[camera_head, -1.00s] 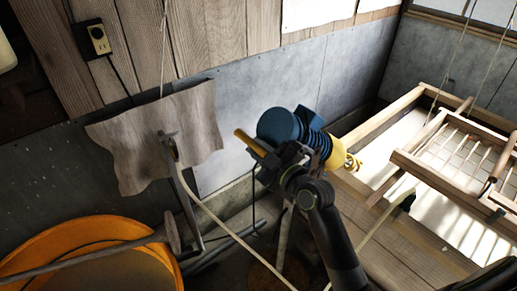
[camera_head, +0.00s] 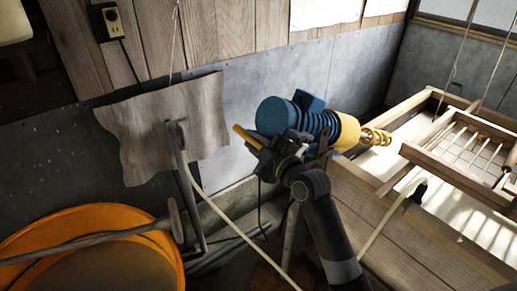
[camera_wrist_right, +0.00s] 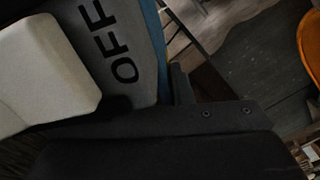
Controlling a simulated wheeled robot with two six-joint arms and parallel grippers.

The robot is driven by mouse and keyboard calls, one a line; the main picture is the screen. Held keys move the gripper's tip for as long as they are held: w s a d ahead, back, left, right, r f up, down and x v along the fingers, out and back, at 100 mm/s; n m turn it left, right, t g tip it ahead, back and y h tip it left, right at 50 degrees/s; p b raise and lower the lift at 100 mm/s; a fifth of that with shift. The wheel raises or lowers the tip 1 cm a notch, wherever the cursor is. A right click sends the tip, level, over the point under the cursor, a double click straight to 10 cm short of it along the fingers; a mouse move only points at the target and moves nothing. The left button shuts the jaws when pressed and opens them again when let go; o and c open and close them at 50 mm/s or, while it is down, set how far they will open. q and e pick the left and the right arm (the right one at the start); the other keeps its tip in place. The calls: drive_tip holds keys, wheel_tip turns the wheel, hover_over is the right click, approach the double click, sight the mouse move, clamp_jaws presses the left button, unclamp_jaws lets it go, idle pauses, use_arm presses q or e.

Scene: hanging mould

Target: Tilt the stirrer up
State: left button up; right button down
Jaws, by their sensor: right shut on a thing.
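The stirrer has a blue motor body (camera_head: 275,117), a yellow section (camera_head: 347,131) and a coiled yellow tip (camera_head: 376,137). It lies nearly level in the head view, its coil pointing right over the edge of the wooden vat. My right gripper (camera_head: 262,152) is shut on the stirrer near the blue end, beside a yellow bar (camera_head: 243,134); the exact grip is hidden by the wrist. In the right wrist view a grey panel marked OFF (camera_wrist_right: 115,50) and a pale block (camera_wrist_right: 45,70) fill the upper left, very close. My left gripper is not in view.
A wooden vat (camera_head: 410,235) with pale content stands at right, a slatted frame (camera_head: 455,160) hanging on cords above it. An orange tub (camera_head: 90,218) is at lower left. A hanging cloth (camera_head: 150,150) and a pale cord (camera_head: 225,215) are left of my arm.

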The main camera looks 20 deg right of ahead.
wheel_tip(320, 180, down, 6)
drive_tip(key=a+n+b, duration=0.1)
drive_tip(key=n+b, duration=0.1)
drive_tip(key=b, duration=0.5)
drive_tip(key=shift+s+a+n, duration=0.3)
drive_tip(key=shift+s+a, duration=0.05)
drive_tip(key=shift+a, duration=0.05)
drive_tip(key=shift+f, duration=0.1)
drive_tip(key=c, duration=1.3)
unclamp_jaws()
drive_tip(key=shift+s+a, duration=0.1)
drive_tip(key=shift+r, duration=0.2)
